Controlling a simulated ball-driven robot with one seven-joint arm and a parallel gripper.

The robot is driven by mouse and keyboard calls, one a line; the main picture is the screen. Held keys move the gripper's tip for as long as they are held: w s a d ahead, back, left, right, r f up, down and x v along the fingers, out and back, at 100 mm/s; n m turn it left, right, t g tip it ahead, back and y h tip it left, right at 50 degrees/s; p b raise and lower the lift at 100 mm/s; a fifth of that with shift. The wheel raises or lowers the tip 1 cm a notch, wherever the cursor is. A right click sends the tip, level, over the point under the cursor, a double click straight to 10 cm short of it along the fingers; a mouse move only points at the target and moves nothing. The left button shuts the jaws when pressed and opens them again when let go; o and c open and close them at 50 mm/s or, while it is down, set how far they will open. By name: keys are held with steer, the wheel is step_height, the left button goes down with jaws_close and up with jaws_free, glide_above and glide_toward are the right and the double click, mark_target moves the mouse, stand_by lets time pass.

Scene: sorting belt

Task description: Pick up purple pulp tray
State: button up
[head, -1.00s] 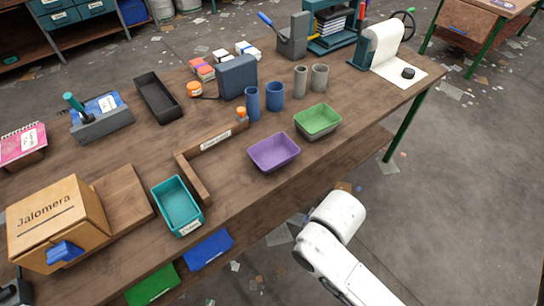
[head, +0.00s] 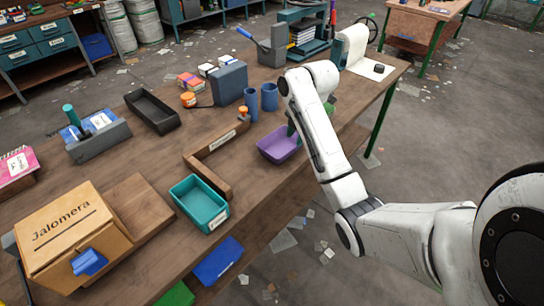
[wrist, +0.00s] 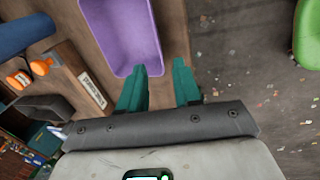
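The purple pulp tray (head: 279,144) sits on the wooden table near its front edge, partly hidden behind my arm in the head view. In the wrist view the purple tray (wrist: 127,36) lies just beyond my fingers, upper middle. My gripper (wrist: 160,88) has two green fingers spread apart with nothing between them. The left finger overlaps the tray's near end in the picture; the right finger is over the table edge and floor. I cannot tell whether the finger touches the tray.
A green tray (wrist: 307,32) shows at the right of the wrist view. A wooden corner piece (head: 216,158) and a teal bin (head: 199,203) stand left of the purple tray. Blue cups (head: 269,97) are behind it. Open floor lies right of the table edge.

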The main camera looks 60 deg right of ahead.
mark_target(290, 152)
steer(key=x, duration=0.5)
steer(key=shift+s+d, duration=0.1)
steer(key=shift+d, duration=0.25)
steer(key=shift+d+p+x, duration=0.1)
steer(key=shift+p+x, duration=0.1)
steer(key=shift+x, duration=1.15)
steer(key=shift+d+p+x, duration=0.15)
steer(key=shift+x, duration=1.2)
jaws_close()
